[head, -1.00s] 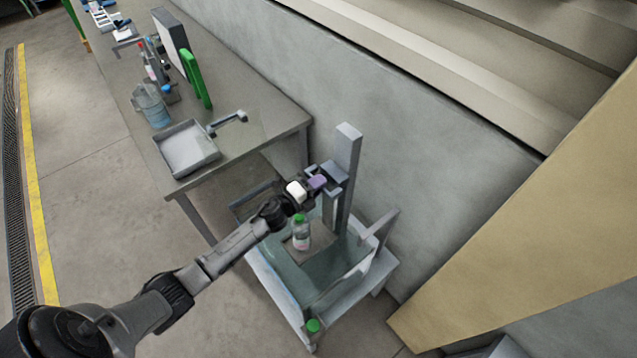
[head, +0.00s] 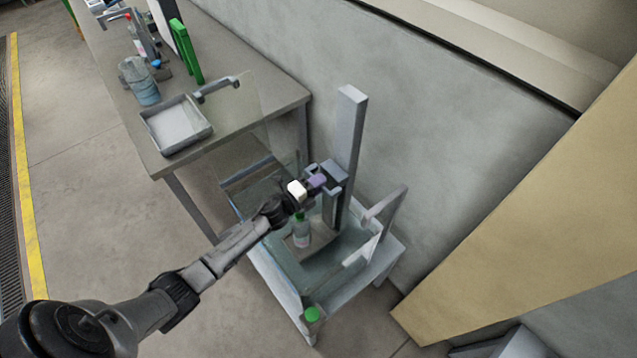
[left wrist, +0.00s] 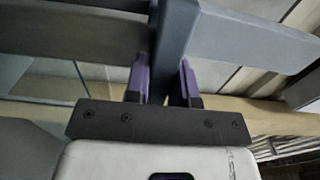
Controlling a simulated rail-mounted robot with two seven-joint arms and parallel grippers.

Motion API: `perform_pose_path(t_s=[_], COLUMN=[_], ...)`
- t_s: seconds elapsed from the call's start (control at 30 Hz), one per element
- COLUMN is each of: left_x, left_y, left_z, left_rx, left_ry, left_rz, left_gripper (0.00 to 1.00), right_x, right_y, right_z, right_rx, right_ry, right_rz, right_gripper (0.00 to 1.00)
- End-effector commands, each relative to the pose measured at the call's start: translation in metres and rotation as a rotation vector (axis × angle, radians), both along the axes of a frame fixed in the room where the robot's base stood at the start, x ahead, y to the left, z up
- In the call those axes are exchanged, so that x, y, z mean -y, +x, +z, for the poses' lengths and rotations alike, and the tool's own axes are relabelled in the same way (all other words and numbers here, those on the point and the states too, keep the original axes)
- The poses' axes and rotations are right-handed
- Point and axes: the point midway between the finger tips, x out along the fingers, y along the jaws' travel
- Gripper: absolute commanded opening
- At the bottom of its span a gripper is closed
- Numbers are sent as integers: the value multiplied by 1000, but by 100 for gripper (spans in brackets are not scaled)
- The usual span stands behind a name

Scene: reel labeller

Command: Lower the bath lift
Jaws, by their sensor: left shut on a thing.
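The bath lift has an upright grey post (head: 350,130) with a carriage (head: 333,172) on it, beside a glassy bath tank (head: 340,290). A clear bottle with a green cap (head: 301,232) stands upright on the lift's platform (head: 322,240), inside the tank's outline. My left gripper (head: 318,181), with purple fingers, is at the carriage. In the left wrist view its fingers are shut on a dark grey bar (left wrist: 174,45), the lift's handle. The join is partly hidden in the head view. My right gripper is out of view.
A green round button (head: 312,314) sits at the tank's front corner. A table (head: 250,118) at the upper left bears a grey tray (head: 178,150), a blue jug (head: 140,82) and a green frame (head: 187,52). A concrete wall stands behind; a tan panel (head: 510,230) is at right.

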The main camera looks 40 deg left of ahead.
Motion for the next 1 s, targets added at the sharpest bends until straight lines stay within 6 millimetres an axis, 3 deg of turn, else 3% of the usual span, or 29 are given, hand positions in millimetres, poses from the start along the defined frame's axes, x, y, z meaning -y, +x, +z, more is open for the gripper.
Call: perform_pose_path(t_s=[0.4, 0.43, 0.67, 1.0], left_x=[-1, -1, 0, -1], left_y=[0, 0, 0, -4], left_z=[-1, -1, -1, -2], left_rx=[-1, -1, 0, -1], left_ry=[-1, -1, 0, 0], left_rz=[2, 2, 1, 0], left_gripper=[0, 25, 47, 49], right_x=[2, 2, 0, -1], right_y=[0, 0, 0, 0], right_z=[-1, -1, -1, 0], right_rx=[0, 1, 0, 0], right_ry=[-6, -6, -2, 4], right_rz=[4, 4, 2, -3], right_gripper=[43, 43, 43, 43])
